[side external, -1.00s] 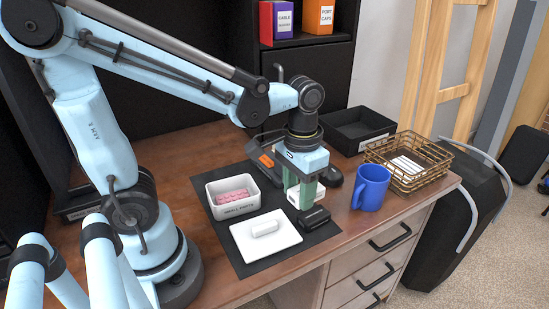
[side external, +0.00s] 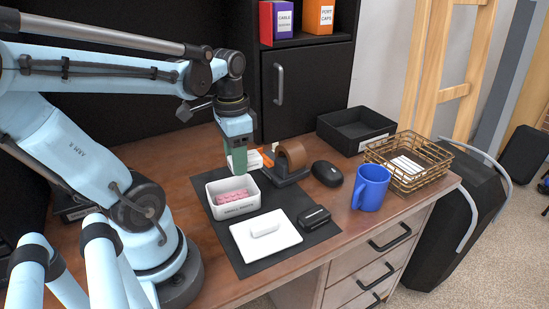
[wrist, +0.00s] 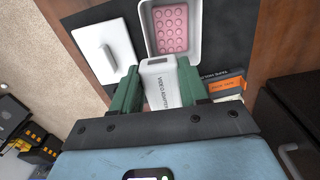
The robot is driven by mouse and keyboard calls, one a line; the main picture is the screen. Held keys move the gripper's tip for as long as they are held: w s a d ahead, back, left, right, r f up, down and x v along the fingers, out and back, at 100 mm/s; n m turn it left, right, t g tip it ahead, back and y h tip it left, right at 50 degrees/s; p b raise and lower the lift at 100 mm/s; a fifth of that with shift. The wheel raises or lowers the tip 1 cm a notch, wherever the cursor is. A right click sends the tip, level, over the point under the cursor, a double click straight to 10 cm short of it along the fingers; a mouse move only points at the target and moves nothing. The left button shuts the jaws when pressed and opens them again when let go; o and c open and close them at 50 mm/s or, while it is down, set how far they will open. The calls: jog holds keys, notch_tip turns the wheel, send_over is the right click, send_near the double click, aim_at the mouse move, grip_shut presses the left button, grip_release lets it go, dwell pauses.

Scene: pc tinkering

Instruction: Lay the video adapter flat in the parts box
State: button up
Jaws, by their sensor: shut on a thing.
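My gripper (side external: 240,172) has green fingers and is shut on the white video adapter (wrist: 160,88), whose label reads in the wrist view. The adapter also shows in the side external view (side external: 253,161), partly hidden by a finger. My gripper is in the air just behind the parts box, a small white open box (side external: 226,207) with a label on its front. In the box lies a pink bumpy block (side external: 232,196). The box also shows in the wrist view (wrist: 197,63), beyond the fingertips.
A tape dispenser (side external: 292,157) is close behind. A black mouse (side external: 327,173), blue mug (side external: 370,187), wire basket (side external: 408,163) and black tray (side external: 355,128) stand to the right.

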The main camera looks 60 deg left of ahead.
jog(key=shift+s+a+f, duration=0.4)
jog(key=shift+s+f, duration=0.05)
jog(key=shift+f, duration=0.6)
jog(key=shift+s+a+f, duration=0.45)
jog(key=shift+f, duration=0.55)
jog(key=shift+s+a+f, duration=0.4)
jog(key=shift+s+f, duration=0.05)
jog(key=shift+f, duration=0.6)
jog(key=o, duration=1.2)
jog(key=shift+r, duration=6.05)
